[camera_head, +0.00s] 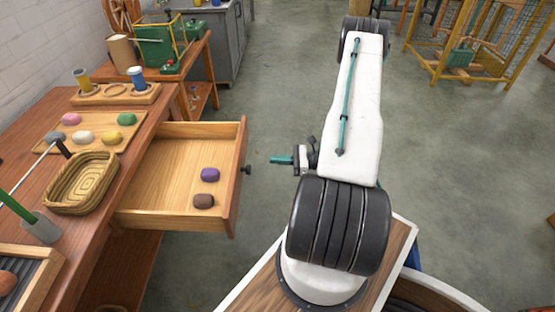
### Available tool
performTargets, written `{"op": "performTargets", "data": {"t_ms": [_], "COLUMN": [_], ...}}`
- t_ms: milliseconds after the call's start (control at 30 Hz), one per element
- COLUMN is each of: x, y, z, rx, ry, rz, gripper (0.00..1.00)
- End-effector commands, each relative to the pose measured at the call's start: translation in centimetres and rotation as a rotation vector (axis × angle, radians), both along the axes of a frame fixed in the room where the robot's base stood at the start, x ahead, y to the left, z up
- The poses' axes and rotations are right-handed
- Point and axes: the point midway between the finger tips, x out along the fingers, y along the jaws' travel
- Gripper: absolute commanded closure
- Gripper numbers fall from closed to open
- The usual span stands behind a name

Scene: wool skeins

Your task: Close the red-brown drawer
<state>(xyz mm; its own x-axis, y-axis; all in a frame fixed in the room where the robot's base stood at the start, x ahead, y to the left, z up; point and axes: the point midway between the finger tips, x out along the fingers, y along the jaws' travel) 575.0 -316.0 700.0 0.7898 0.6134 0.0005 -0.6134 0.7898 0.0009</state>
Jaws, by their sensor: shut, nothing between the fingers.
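The red-brown drawer (237,180) stands pulled out from the wooden table (88,257) on the left. It has a pale wood inside and a dark round knob on its front. A purple skein (210,174) and a brown skein (204,201) lie in it near the front. My gripper (272,160) is shut and empty. In the picture it is just right of the drawer front, close to the knob; I cannot tell whether it touches anything.
On the table are a woven basket (60,193), a wooden board (52,128) with several skeins, and a rack (100,98) with cylinders. A green machine (160,45) stands on a further bench. Yellow-framed cages (437,68) stand far right.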

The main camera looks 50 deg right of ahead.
Motion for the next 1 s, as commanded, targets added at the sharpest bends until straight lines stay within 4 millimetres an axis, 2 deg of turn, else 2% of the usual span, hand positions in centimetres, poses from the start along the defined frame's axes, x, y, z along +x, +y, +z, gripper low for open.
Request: {"op": "performTargets", "data": {"t_ms": [300, 500, 700, 1000], "x": [5.4, 7.5, 8.2, 8.3], "y": [4.4, 6.0, 6.5, 6.5], "z": [0.0, 0.0, 0.0, 0.0], "rx": [-0.001, 0.0, -0.001, -0.001], "ry": [0.001, 0.0, -0.001, -0.001], "rz": [0.006, 0.004, 0.002, 0.002], "gripper": [1.0, 1.0, 1.0, 1.0]}}
